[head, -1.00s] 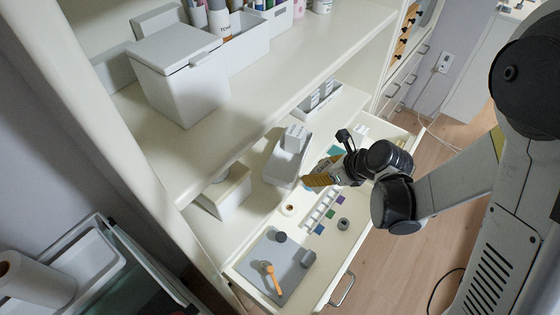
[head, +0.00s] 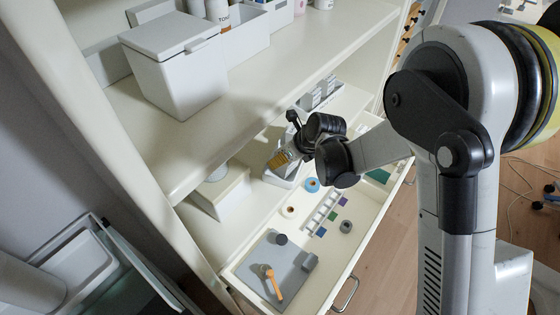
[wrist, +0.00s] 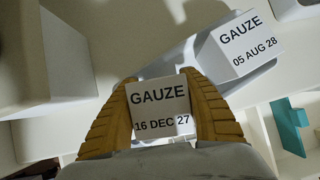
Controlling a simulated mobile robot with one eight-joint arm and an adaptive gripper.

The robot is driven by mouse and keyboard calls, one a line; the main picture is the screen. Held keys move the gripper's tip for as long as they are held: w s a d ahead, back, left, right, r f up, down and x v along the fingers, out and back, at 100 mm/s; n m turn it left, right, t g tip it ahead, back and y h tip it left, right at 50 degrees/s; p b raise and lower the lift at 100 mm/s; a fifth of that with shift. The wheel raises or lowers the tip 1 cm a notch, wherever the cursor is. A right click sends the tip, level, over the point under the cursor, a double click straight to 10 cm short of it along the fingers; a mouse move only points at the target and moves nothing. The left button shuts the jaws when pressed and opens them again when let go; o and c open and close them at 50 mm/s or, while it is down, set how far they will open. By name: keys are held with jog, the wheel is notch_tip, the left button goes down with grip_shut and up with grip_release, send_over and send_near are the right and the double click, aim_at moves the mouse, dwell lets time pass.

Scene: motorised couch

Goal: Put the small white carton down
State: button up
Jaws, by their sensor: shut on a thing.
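My gripper (wrist: 160,88) is shut on a small white carton (wrist: 158,108) marked GAUZE, 16 DEC 27. Its yellow ribbed fingers press on the carton's two sides. In the head view my gripper (head: 281,160) is over the light grey bin (head: 272,180) on the lower shelf and hides much of it. A second white carton (wrist: 241,45), marked GAUZE, 05 AUG 28, sits in that bin, to the upper right of the held one. I cannot tell whether the held carton touches the bin.
A white box (head: 222,192) stands left of the bin. The upper shelf (head: 245,95) overhangs at the left, with a lidded white container (head: 175,75). An open drawer (head: 345,262) in front holds a grey mat, tape rolls and small items. Another organiser (head: 322,98) is behind.

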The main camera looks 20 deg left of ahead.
jog(key=shift+a+g+h+b, duration=0.4)
jog(key=shift+g+h, duration=0.1)
jog(key=shift+h, duration=0.4)
jog(key=shift+d+f, duration=0.15)
jog(key=shift+f, duration=0.55)
jog(key=shift+w+b, duration=0.1)
jog(key=shift+b, duration=0.2)
jog(key=shift+f, duration=0.15)
jog(key=o, duration=1.1)
jog(key=shift+o, duration=0.2)
